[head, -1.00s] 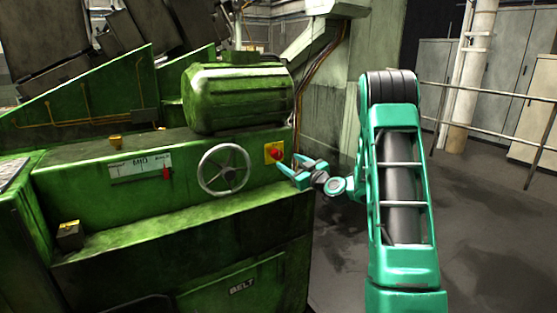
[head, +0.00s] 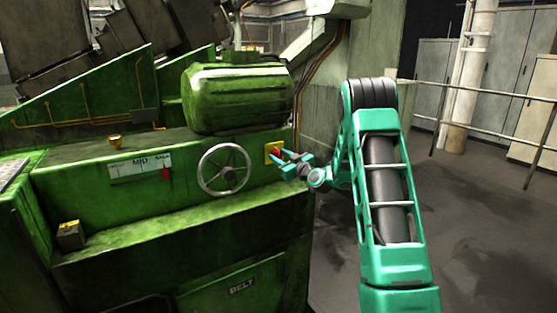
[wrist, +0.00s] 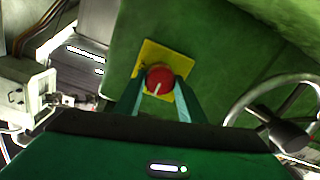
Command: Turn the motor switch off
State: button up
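The motor switch is a round red knob (head: 276,152) with a white mark, on a yellow plate (wrist: 150,56) on the green machine's front. In the wrist view the knob (wrist: 159,78) sits between the two teal fingertips, its white mark pointing down and slightly left. My gripper (head: 283,160) is at the switch in the head view, coming from the right. In the wrist view my gripper (wrist: 160,88) is open, one finger at each side of the knob. The gaps are small, and I cannot tell whether the fingers touch it.
A spoked handwheel (head: 223,169) is just left of the switch and shows at right in the wrist view (wrist: 285,115). The green motor housing (head: 237,97) is above. A ledge (head: 190,235) juts out below. The floor (head: 470,230) at right is clear up to a railing.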

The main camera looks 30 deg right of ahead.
jog(key=c, duration=0.3)
jog(key=m, duration=0.3)
jog(key=shift+m, duration=0.4)
jog(key=m, duration=0.4)
jog(key=shift+d+f+m, duration=0.1)
jog(key=shift+d+m, duration=0.05)
jog(key=shift+m, duration=0.15)
jog(key=m, duration=0.5)
jog(key=shift+f+m, duration=0.2)
jog(key=shift+m, duration=2.1)
